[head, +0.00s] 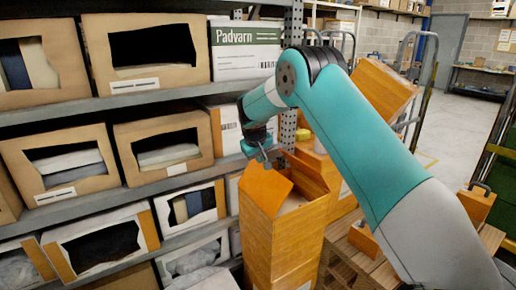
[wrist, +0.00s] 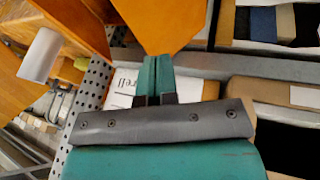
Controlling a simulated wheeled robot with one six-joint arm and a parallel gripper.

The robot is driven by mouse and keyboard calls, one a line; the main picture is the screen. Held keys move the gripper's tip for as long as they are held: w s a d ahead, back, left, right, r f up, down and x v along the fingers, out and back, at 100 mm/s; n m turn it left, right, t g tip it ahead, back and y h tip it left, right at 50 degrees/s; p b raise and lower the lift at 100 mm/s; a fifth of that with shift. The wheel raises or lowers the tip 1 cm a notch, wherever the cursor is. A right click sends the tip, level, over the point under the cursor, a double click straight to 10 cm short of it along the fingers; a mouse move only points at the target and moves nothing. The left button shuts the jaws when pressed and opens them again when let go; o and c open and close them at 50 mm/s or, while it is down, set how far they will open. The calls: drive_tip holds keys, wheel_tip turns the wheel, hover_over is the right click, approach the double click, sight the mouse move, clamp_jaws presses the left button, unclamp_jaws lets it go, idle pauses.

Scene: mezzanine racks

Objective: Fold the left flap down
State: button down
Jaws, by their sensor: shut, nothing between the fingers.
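A tall orange-brown box (head: 287,240) stands in front of the racks with its top open. Its left flap (head: 264,187) stands up, tilted, at the left side of the opening. Another flap (head: 308,175) stands up at the back right of the opening. My gripper (head: 263,158) is just above the left flap, close to its upper edge. In the wrist view my gripper (wrist: 157,62) is shut and empty, its fingertips at the edge of an orange panel (wrist: 165,22), which looks like the left flap. I cannot tell whether they touch it.
Racks with open cartons (head: 165,150) and a Padvarn carton (head: 245,55) stand close on the left. A tilted orange box (head: 383,88) and a wheeled cage (head: 410,85) are behind my arm. Wooden pallets (head: 350,262) lie to the right. Clear floor (head: 450,135) shows farther back.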

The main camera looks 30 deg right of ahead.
sight(267, 176)
drive_tip(key=d+f, duration=0.2)
drive_tip(key=f, duration=0.1)
drive_tip(key=shift+w+d+f+p, duration=0.25)
drive_tip(key=shift+w+d+p, duration=0.1)
drive_tip(key=shift+w+d, duration=0.05)
drive_tip(key=shift+d+f, duration=0.55)
drive_tip(key=shift+d, duration=0.1)
drive_tip(key=shift+w, duration=0.1)
